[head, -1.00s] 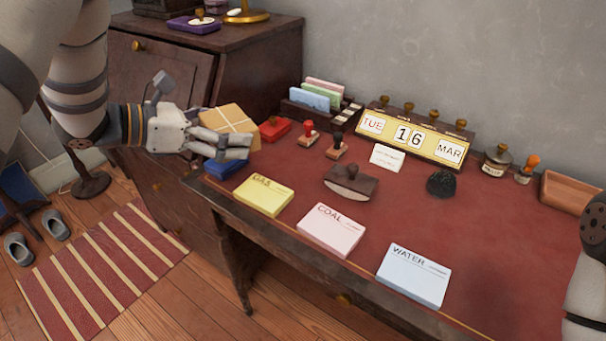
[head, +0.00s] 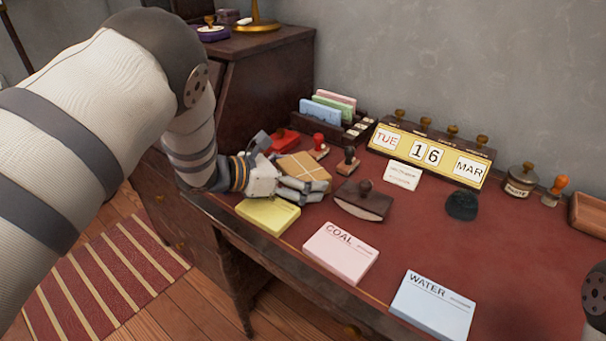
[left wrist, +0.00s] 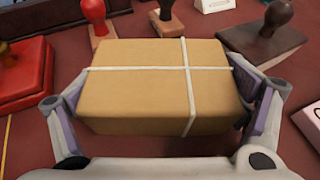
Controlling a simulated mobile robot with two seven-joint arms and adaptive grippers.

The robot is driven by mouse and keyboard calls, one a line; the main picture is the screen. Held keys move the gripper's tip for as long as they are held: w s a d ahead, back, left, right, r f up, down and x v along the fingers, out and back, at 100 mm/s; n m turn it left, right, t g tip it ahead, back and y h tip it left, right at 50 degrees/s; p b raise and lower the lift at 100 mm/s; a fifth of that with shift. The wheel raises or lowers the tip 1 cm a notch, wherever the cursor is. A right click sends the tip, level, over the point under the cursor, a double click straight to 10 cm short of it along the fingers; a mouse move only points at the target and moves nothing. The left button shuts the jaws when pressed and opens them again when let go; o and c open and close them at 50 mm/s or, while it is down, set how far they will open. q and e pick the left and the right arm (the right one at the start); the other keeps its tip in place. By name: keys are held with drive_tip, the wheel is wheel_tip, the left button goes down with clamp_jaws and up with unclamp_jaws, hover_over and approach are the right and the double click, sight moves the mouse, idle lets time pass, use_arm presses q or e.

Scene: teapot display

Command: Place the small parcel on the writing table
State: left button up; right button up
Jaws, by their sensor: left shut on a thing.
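The small parcel (head: 303,168) is a brown box tied with white string. My left gripper (head: 300,187) is shut on it, over the left part of the writing table (head: 420,225), a dark wooden table with a red top. In the left wrist view the parcel (left wrist: 150,85) sits between both fingers, one on each side. I cannot tell whether its underside touches the table top. Part of the parcel is hidden behind the gripper in the head view. My right gripper is not in view; only a part of my right arm shows at the right edge.
Near the parcel are a yellow card stack (head: 268,215), a red ink pad (head: 285,140), stamps (head: 347,161) and a rocker blotter (head: 362,203). Pink (head: 340,252) and blue (head: 432,305) card stacks lie along the front. A calendar (head: 428,152) stands at the back.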

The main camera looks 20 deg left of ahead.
use_arm(q)
drive_tip(key=o, duration=1.1)
drive_tip(key=shift+c, duration=0.2)
drive_tip(key=shift+a+r, duration=0.1)
drive_tip(key=shift+r, duration=0.2)
drive_tip(key=p+v, duration=0.1)
drive_tip(key=v, duration=1)
drive_tip(key=shift+s+r+p, duration=0.1)
drive_tip(key=shift+p, duration=0.25)
drive_tip(key=shift+s+a, duration=0.2)
drive_tip(key=shift+s, duration=0.05)
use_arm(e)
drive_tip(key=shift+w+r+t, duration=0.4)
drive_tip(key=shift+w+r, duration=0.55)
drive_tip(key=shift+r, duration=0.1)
